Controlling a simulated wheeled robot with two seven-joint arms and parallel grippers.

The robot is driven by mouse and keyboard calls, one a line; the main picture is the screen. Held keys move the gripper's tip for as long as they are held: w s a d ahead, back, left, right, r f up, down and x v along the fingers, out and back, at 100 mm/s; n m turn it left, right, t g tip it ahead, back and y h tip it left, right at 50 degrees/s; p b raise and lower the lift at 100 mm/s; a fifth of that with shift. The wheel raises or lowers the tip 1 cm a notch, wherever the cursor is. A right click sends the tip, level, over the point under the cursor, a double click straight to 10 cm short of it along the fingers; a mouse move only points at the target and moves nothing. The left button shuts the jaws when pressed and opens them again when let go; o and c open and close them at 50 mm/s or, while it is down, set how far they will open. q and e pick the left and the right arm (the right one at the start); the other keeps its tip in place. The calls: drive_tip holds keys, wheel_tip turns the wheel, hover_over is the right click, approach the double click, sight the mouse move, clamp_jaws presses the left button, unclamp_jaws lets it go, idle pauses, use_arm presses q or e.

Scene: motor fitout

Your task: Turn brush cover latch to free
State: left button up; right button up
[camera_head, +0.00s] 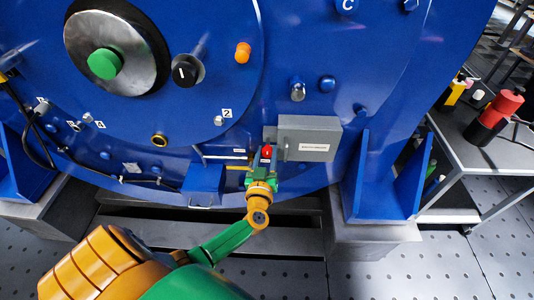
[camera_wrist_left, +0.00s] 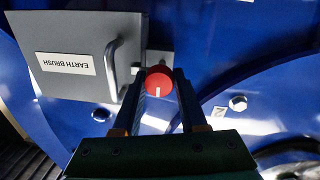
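The brush cover is a grey box (camera_head: 309,138) on the blue motor housing, and its label reads EARTH BRUSH in the left wrist view (camera_wrist_left: 68,62), where it appears upside down. A silver handle (camera_wrist_left: 112,70) stands on its face. The latch is a round red knob (camera_wrist_left: 158,84) with a white mark pointing down in the wrist view, beside the cover's handle edge. It also shows in the head view (camera_head: 266,152). My left gripper (camera_wrist_left: 160,92) has its fingers on both sides of the knob, with no clear gap visible. My right gripper is not in view.
A blue support bracket (camera_head: 390,180) stands right of the cover. A grey side table (camera_head: 462,145) at the right carries a red and black tool (camera_head: 495,115). A black knob (camera_head: 187,71) and several bolts project from the housing.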

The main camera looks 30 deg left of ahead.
use_arm(q)
clamp_jaws()
drive_tip(key=shift+n, duration=0.3)
drive_tip(key=n+b, duration=0.1)
drive_tip(key=n, duration=0.3)
drive_tip(key=shift+f, duration=0.1)
drive_tip(key=n, duration=0.2)
drive_tip(key=n+b, duration=0.1)
drive_tip(key=n, duration=0.1)
drive_tip(key=shift+n+t+y, duration=0.3)
drive_tip(key=shift+n, duration=0.1)
drive_tip(key=n+b, duration=0.1)
drive_tip(key=n, duration=0.3)
drive_tip(key=n+y+b, duration=0.1)
drive_tip(key=n, duration=0.3)
drive_tip(key=shift+b, duration=0.3)
drive_tip(key=shift+n, duration=0.6)
drive_tip(key=shift+r+n, duration=0.2)
drive_tip(key=shift+n, duration=0.1)
